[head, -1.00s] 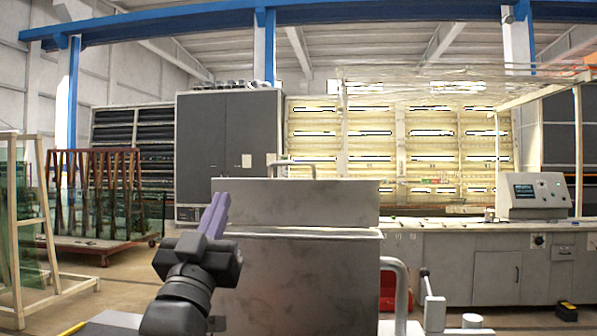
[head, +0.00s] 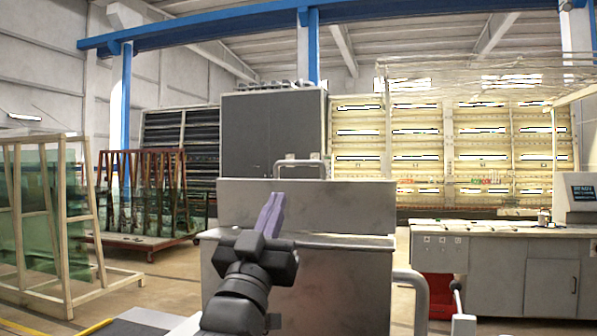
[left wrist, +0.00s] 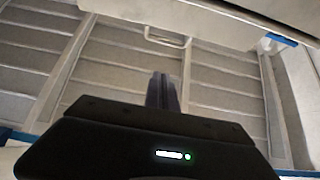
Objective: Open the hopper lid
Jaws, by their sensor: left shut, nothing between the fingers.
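The washer's grey metal hopper body (head: 330,285) stands in front of me in the head view. A flat grey panel (head: 340,208) rises above its top edge, with a loop handle (head: 298,163) at the panel's top. I cannot tell from here whether this panel is the lid. My left gripper (head: 270,212) is shut and empty, its purple fingers pointing up in front of the panel, below and left of the handle. In the left wrist view, the shut fingers (left wrist: 163,92) point toward a pale loop handle (left wrist: 167,38) under a pale edge, apart from it. My right gripper is not in view.
A bent tube rail (head: 415,290) stands at the washer's right side, with a small lever (head: 458,295) beside it. A control bench (head: 500,262) is at the right. Glass racks (head: 50,225) stand at the left, with open floor between them and the washer.

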